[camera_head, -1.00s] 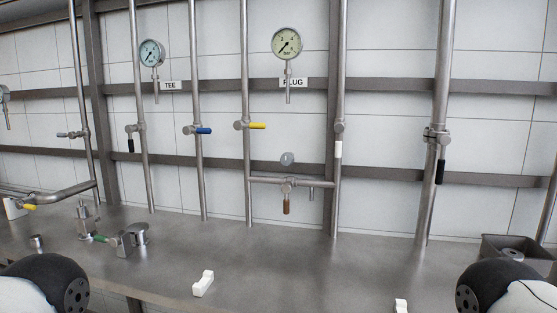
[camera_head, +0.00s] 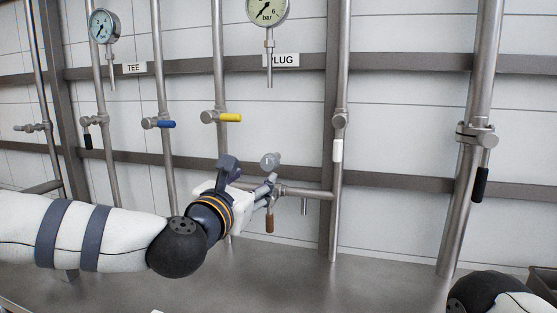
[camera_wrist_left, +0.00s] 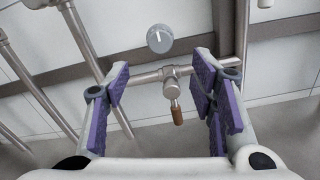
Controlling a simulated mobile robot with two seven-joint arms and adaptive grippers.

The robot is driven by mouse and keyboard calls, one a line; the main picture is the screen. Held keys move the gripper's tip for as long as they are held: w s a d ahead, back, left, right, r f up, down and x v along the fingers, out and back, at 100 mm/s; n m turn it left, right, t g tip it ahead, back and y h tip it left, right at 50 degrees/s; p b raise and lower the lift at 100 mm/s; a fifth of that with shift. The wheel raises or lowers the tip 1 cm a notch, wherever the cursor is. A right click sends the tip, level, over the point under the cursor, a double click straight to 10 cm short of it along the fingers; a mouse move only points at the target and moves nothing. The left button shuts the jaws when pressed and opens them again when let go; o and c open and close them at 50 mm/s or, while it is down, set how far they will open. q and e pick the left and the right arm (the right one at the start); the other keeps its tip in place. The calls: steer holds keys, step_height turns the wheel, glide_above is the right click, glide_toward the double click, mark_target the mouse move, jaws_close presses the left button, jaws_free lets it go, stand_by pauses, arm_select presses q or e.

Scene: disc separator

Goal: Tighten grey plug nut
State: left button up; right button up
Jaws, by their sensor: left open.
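A round grey cap (camera_head: 270,160) with a white mark, which looks like the plug nut, sits above the valve on the horizontal pipe below the PLUG label (camera_head: 281,60). The cap also shows in the left wrist view (camera_wrist_left: 159,39), at upper middle. My left gripper (camera_head: 262,187) reaches in from the left, close to this fitting in the picture. In the left wrist view its purple-padded fingers (camera_wrist_left: 162,85) are apart, with nothing gripped. The cap shows beyond the fingertips, between their lines. My right gripper is out of view; only a dark joint of my right arm shows.
The valve with a brown handle (camera_head: 269,224) hangs just below the cap. A vertical pipe with a white handle (camera_head: 337,150) stands to the right. A yellow-handled valve (camera_head: 230,118) is at upper left. Steel rails (camera_head: 400,65) cross behind the pipes.

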mark_target(267, 167)
arm_select(q)
steer(key=b+x, duration=0.1)
steer(key=x, duration=0.9)
steer(key=shift+w+d+r, duration=0.1)
steer(key=shift+w+d, duration=0.1)
steer(key=shift+w, duration=0.25)
steer(key=c, duration=1.2)
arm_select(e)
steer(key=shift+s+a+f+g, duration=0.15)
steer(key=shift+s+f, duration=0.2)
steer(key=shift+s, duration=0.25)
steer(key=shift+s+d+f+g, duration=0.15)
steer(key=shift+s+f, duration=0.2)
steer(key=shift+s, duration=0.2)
